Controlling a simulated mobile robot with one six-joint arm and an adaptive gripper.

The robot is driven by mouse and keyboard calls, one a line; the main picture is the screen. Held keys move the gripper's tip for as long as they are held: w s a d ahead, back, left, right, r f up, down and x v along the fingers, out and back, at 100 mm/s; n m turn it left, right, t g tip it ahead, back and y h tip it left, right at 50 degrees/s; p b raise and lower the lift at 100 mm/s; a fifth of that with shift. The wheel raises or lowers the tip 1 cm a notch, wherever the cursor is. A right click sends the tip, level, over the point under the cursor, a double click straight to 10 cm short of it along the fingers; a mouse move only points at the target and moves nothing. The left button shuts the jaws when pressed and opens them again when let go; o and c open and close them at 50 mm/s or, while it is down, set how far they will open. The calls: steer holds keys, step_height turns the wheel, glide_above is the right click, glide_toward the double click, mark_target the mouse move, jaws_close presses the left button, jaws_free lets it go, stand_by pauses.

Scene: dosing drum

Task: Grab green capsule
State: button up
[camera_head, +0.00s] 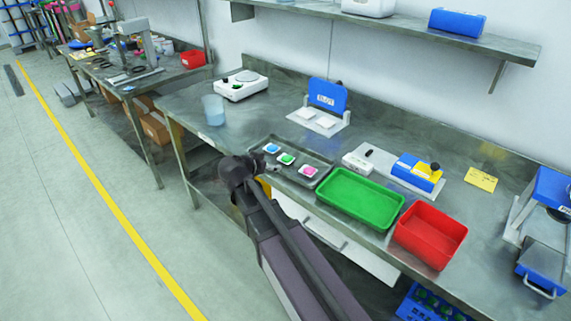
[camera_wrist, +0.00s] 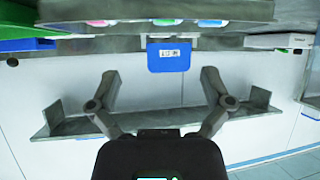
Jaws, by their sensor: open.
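The green capsule (camera_head: 286,158) lies on a grey tray (camera_head: 262,143) on the metal bench, between a blue capsule (camera_head: 271,148) and a pink capsule (camera_head: 308,171). In the wrist view, which looks upside down, the green capsule (camera_wrist: 167,21) shows at the top edge, seen edge-on, with pink (camera_wrist: 98,22) and blue (camera_wrist: 210,22) beside it. My gripper (camera_wrist: 158,88) is open, with nothing between its fingers and apart from the capsule. In the head view my dark arm reaches to the bench's front edge near the grey tray; the fingertips are hard to make out there.
A green tray (camera_head: 360,199) and a red bin (camera_head: 430,237) stand right of the grey tray. A clear beaker (camera_head: 213,109) and a white hotplate-like device (camera_head: 240,85) stand left. Behind is a device with a blue lid (camera_head: 327,95). A wall shelf (camera_head: 400,30) hangs above.

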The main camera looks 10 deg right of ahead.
steer(key=shift+w+a+r, duration=0.15)
steer(key=shift+w+a, duration=0.1)
steer(key=shift+a, duration=0.1)
steer(key=b, duration=0.4)
glide_toward(285, 158)
steer(key=x, duration=0.4)
steer(key=shift+f, duration=0.25)
steer(key=shift+w+d+f, duration=0.1)
steer(key=shift+w+d, duration=0.1)
steer(key=shift+d, duration=0.1)
steer(key=shift+w, duration=0.1)
steer(key=shift+b+x, duration=1.35)
steer(key=shift+x, duration=1.2)
steer(key=shift+w, duration=0.1)
